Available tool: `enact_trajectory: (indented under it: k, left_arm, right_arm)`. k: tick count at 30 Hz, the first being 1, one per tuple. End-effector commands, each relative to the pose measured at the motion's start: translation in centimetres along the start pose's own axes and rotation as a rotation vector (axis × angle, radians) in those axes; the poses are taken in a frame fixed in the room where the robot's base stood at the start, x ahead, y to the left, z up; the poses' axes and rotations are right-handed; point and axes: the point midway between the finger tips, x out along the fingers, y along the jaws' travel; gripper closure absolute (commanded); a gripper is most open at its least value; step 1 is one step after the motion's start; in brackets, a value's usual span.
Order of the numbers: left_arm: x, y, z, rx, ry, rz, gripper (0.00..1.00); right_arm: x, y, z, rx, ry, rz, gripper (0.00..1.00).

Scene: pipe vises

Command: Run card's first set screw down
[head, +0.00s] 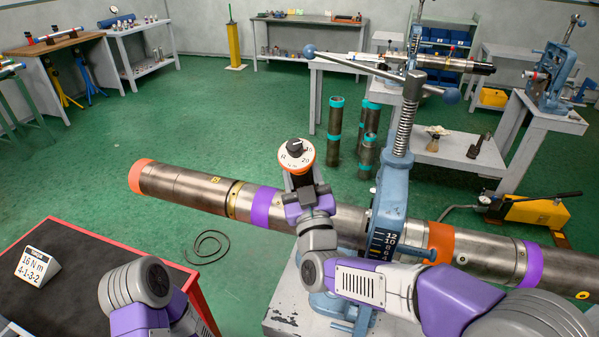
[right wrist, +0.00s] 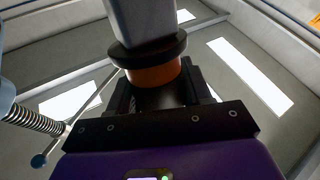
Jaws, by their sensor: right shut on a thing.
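The card (head: 37,265) stands on a black-topped cart at the left and reads 16 N m, 4-1-3-2. A long steel pipe (head: 185,187) lies across the blue vise (head: 391,195), with orange and purple bands. Small yellow-marked fittings, perhaps set screws, show on it (head: 462,258). The tool also shows in the right wrist view (right wrist: 152,75). Its lower end and the pipe beneath are hidden. My left arm shows at bottom left; its gripper is out of view.
The red-edged black cart top (head: 95,275) is mostly bare. The vise's screw and long handle (head: 390,68) rise right of the tool. A yellow pump (head: 540,210) and a coiled cable (head: 208,246) lie on the green floor. Upright pipes (head: 336,120) stand behind.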

Motion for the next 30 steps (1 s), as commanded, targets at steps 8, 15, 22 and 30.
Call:
enact_trajectory:
  k: [8, 15, 22, 30]
  left_arm:
    - [0.06, -0.01, 0.0, 0.0, 0.0, 0.0, 0.57]
    - [0.06, -0.01, 0.0, 0.0, 0.0, 0.0, 0.57]
    - [0.06, -0.02, -0.01, 0.0, 0.0, 0.0, 0.57]
    - [0.06, -0.02, 0.0, 0.0, 0.0, 0.0, 0.57]
  right_arm:
    - [0.11, 0.08, -0.22, 0.002, 0.008, 0.002, 1.0]
    - [0.1, 0.08, -0.18, 0.001, 0.008, 0.002, 1.0]
    - [0.1, 0.06, 0.37, 0.002, 0.006, 0.002, 1.0]
    - [0.1, 0.07, 0.54, 0.002, 0.008, 0.002, 1.0]
